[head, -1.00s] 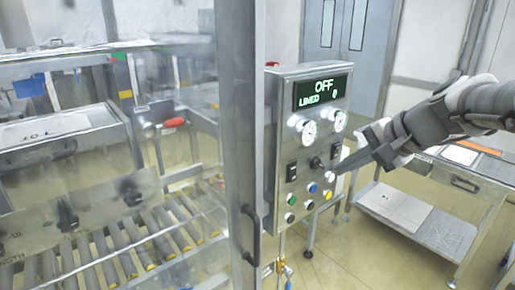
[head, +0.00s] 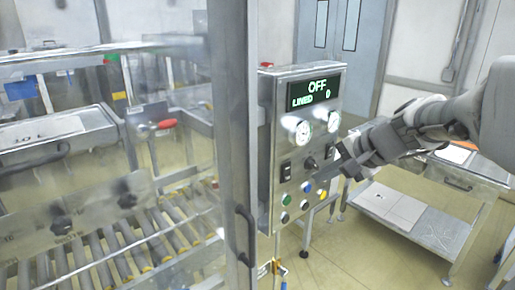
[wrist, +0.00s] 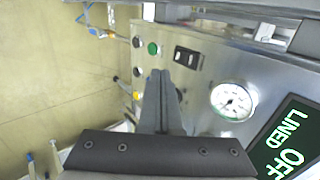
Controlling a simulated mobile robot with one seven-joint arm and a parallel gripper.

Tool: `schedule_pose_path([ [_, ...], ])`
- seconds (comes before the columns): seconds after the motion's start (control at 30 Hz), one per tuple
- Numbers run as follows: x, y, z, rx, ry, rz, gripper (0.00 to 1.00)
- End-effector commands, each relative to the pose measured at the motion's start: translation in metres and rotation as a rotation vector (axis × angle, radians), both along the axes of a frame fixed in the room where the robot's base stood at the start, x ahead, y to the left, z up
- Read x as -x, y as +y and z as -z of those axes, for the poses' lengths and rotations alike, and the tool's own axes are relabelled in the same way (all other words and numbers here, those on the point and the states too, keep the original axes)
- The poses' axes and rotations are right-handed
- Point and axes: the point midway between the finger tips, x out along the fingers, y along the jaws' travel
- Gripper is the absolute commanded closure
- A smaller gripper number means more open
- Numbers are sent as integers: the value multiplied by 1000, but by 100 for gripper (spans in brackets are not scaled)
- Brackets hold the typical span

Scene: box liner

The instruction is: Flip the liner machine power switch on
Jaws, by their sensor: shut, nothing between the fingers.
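The liner machine's steel control panel (head: 267,150) stands in the middle of the head view, its display (head: 318,92) reading OFF and LINED 0. A black rocker switch (head: 286,171) sits on its lower left, left of a black knob (head: 310,163). The rocker also shows in the wrist view (wrist: 188,58), just beyond and right of the fingertips. My gripper (head: 337,169) is at the panel's right side in the head view. In the wrist view my gripper (wrist: 161,73) is shut and empty, partly covering the knob. I cannot tell whether the fingers touch the panel.
Two round gauges (head: 303,131) sit below the display, and coloured buttons (head: 286,200) line the panel's bottom. A door frame with a handle (head: 246,232) stands close on the left. A metal cart (head: 455,235) stands at right. Open floor lies below the panel.

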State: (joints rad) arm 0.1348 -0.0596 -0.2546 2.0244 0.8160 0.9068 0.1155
Motion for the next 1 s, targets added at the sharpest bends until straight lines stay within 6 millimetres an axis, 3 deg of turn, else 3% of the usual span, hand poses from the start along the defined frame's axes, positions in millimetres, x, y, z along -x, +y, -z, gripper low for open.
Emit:
schedule_pose_path([
  [0.23, -30, 22, 37, 0, 4, -2, 100],
  [0.5, -56, 40, 39, 1, 1, 0, 100],
  [1.0, -59, 43, 41, -2, -4, 1, 100],
])
